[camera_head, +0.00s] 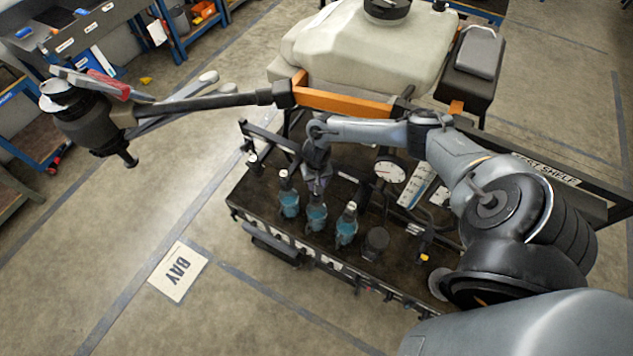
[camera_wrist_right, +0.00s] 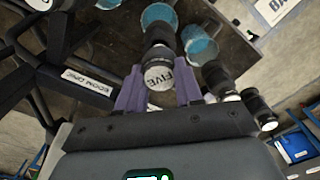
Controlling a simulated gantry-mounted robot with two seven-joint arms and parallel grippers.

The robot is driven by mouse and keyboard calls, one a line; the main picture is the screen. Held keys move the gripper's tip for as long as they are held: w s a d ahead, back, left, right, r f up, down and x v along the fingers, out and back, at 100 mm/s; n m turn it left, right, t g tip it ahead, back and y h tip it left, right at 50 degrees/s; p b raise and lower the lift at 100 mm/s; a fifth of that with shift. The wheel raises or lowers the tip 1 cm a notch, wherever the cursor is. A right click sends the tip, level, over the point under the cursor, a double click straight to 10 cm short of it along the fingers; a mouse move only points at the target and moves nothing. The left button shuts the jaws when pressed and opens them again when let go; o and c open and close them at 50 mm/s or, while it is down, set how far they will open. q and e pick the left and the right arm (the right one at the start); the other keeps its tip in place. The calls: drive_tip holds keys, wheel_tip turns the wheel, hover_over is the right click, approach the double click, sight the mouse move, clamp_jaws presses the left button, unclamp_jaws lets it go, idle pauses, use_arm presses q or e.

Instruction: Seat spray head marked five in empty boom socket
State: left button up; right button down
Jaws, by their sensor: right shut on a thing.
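The spray head marked FIVE (camera_wrist_right: 158,77) has a white cap with black letters, a dark neck and a blue lower part. My right gripper (camera_wrist_right: 160,92) is shut on it, with purple fingers on both sides of the cap. In the head view my right gripper (camera_head: 317,182) reaches down over the middle spray head (camera_head: 316,214) in the shelf's front row. Whether that head is lifted is hard to tell. Similar blue heads stand left (camera_head: 289,204) and right (camera_head: 346,230) of it. I cannot make out the empty boom socket. My left gripper is not in view.
The dark test shelf (camera_head: 262,200) carries a round gauge (camera_head: 390,172) and small fittings. A pale tank (camera_head: 365,55) stands behind it. A drone arm with a motor (camera_head: 85,118) extends left. A label reading BOOM ONE (camera_wrist_right: 88,82) shows in the wrist view.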

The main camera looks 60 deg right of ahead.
drive_tip(key=shift+f+b, duration=0.9)
drive_tip(key=shift+f, duration=1.05)
drive_tip(key=c, duration=0.7)
unclamp_jaws()
drive_tip(key=shift+o, duration=0.2)
drive_tip(key=shift+r, duration=0.1)
wheel_tip(320, 180, up, 10)
drive_tip(key=shift+r+p, duration=0.15)
drive_tip(key=shift+p, duration=0.15)
drive_tip(key=shift+s+r, duration=0.1)
drive_tip(key=shift+r, duration=0.15)
